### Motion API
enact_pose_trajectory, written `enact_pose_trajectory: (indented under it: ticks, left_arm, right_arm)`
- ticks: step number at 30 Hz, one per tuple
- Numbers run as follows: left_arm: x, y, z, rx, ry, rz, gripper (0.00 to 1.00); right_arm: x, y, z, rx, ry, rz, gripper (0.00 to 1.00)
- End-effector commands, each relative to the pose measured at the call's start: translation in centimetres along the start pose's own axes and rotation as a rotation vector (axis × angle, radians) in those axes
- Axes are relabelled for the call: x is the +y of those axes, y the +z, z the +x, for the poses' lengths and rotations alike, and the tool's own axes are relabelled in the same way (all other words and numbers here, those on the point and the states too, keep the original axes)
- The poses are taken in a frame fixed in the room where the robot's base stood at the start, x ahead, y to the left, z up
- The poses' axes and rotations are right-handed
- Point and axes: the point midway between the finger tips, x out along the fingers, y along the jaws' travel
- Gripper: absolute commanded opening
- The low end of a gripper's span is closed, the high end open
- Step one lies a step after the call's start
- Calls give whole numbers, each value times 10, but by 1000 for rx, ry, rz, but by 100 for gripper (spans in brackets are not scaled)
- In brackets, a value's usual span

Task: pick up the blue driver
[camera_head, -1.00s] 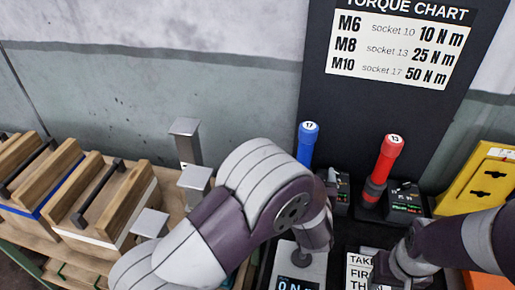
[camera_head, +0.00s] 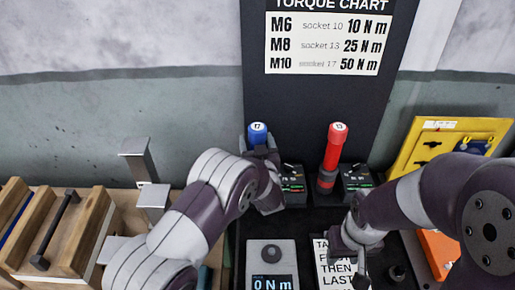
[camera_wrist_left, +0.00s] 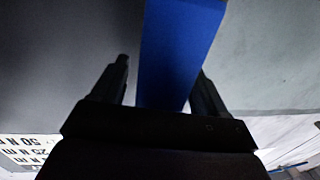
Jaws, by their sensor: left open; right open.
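The blue driver (camera_head: 257,135), marked 17 on its cap, stands upright in the dark station at the back. My left gripper (camera_head: 262,148) is at the driver with its fingers open around the upper part. In the left wrist view the blue shaft (camera_wrist_left: 178,50) rises between the two dark fingers (camera_wrist_left: 162,85); whether they touch it cannot be told. The driver's lower part is hidden by my left arm. My right gripper (camera_head: 357,262) is open and empty over the front of the station, beside the printed card.
A red driver (camera_head: 334,150) marked 13 stands to the right. A torque display (camera_head: 272,268) reads 0 N m in front. A printed card (camera_head: 325,262) lies beside it. A yellow panel (camera_head: 425,145) is at right, wooden boxes (camera_head: 60,235) at left.

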Motion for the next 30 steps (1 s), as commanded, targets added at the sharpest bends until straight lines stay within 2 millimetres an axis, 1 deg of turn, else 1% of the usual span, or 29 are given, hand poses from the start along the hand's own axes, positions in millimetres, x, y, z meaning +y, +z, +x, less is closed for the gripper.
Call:
enact_pose_trajectory:
  ticks: [3, 4, 5, 6, 8, 9, 10, 11, 18, 22, 26, 29, 30]
  left_arm:
    - [0, 1, 0, 0, 0, 0, 74]
    - [0, 0, 0, 0, 0, 0, 70]
    - [0, 0, 0, 0, 0, 0, 60]
    - [0, 0, 0, 0, 1, 0, 47]
    - [0, 0, -1, 0, 1, 0, 28]
    - [0, 0, -1, 0, 1, 0, 15]
    - [0, 0, -1, 0, 1, 0, 9]
    - [1, -2, 0, 5, 1, -3, 9]
    - [1, -3, 0, 4, 1, -3, 9]
    - [1, -13, 0, 5, 1, -5, 9]
    - [1, -35, 0, 7, 0, -6, 9]
    - [1, -59, 0, 8, 0, -7, 9]
    - [1, -69, 0, 9, 1, -7, 9]
  right_arm:
    - [0, 0, 1, 0, 0, 0, 43]
    - [0, 0, 1, 0, 0, 0, 43]
    - [0, 0, 1, 0, 0, 0, 43]
    - [0, 0, 1, 0, 0, 0, 43]
    - [0, 0, 1, 0, 0, 0, 43]
    - [0, 0, 1, 0, 0, 0, 43]
    - [0, 0, 1, 0, 0, 0, 43]
    - [0, 0, 0, 0, 0, 0, 43]
    - [0, 0, 1, 0, 0, 0, 43]
    - [0, 0, 2, 0, 0, 0, 43]
    - [0, 1, 5, 0, 0, 0, 43]
    - [0, 1, 8, 0, 0, 0, 43]
    - [0, 1, 9, 0, 0, 0, 43]
